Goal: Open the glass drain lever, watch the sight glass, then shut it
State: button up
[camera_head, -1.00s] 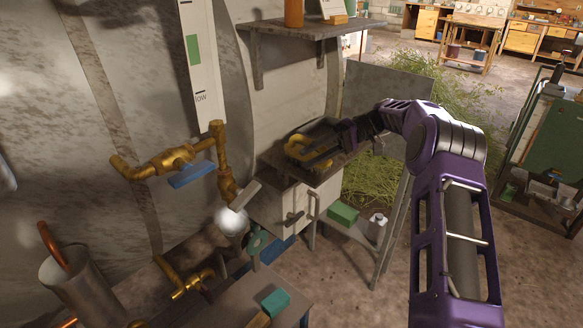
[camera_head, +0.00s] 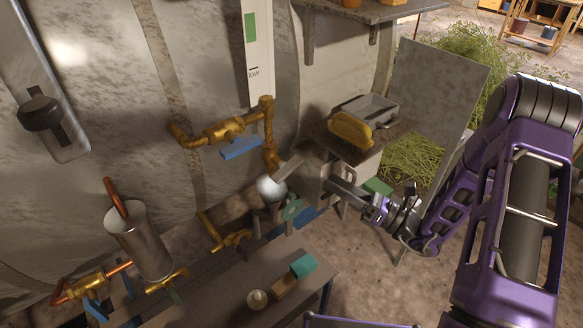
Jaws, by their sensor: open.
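The blue lever (camera_head: 240,148) sits on a brass valve (camera_head: 222,131) low on the metal vessel's wall. It lies roughly along the horizontal pipe run. Above it is a white gauge plate (camera_head: 258,50) with a green band and the word "low". I cannot make out a liquid level, and the plate's top is cut off. Below the valve, a pale round ball (camera_head: 271,188) sits under the brass outlet, beside a slanted grey plate. My gripper (camera_head: 336,184) is open and empty, to the right of and below the lever, clear of it.
A small shelf (camera_head: 375,140) with a yellow object (camera_head: 350,130) is just above my gripper. A dark bench (camera_head: 225,290) with small blocks stands below. Another brass tap with a blue handle (camera_head: 95,310) and a metal can (camera_head: 145,245) are at lower left.

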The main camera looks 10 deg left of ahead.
jog(key=s+d+f+m+t+h+p, duration=0.15)
jog(key=s+m+t+h, duration=0.35)
jog(key=m, duration=0.6)
jog(key=m+h+b, duration=0.1)
jog(key=m+b, duration=0.1)
jog(key=b, duration=0.4)
send_near(290, 172)
jog(key=p+x, duration=0.1)
jog(key=x, duration=0.8)
jog(key=shift+w+a, duration=0.2)
grip_shut()
